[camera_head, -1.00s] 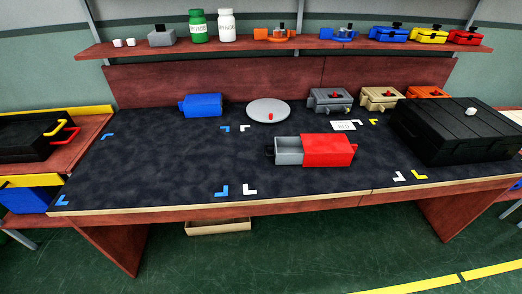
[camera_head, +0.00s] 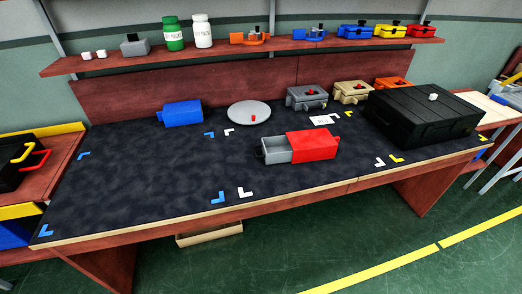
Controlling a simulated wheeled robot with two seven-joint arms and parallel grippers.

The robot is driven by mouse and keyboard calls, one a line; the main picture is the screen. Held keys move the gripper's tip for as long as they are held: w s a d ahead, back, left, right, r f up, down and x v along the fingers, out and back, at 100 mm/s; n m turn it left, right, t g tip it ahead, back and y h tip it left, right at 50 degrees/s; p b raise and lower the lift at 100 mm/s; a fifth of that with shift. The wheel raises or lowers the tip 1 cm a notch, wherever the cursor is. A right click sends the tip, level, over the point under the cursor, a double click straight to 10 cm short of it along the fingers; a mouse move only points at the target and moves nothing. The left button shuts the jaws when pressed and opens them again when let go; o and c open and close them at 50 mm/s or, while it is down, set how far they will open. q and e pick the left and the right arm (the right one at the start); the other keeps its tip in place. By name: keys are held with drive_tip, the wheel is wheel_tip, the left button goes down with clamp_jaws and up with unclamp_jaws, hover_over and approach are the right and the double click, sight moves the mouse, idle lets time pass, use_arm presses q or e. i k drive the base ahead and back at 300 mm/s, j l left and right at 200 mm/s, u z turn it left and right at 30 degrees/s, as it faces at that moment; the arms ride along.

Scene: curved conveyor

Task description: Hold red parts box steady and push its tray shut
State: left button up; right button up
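The red parts box (camera_head: 313,146) lies on the dark mat in the middle right of the workbench. Its grey tray (camera_head: 276,150) sticks out of the left side, pulled well out, and looks empty. A small dark handle (camera_head: 259,151) shows at the tray's left end. Neither of my grippers is in view, and nothing touches the box.
A blue box (camera_head: 183,113) and a round grey plate (camera_head: 249,113) with a small red piece stand behind. A large black case (camera_head: 420,115) is at the right, near several small toolboxes (camera_head: 306,97). The mat's left and front (camera_head: 140,180) is clear. A shelf (camera_head: 250,50) runs above.

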sight(276, 149)
drive_tip(key=i+l+u, duration=0.1)
drive_tip(key=l, duration=0.2)
drive_tip(key=i+l, duration=0.15)
drive_tip(key=l, duration=0.15)
drive_tip(key=i+l+u, duration=0.15)
drive_tip(key=l, duration=0.15)
drive_tip(key=i+l+u, duration=0.1)
drive_tip(key=l, duration=0.2)
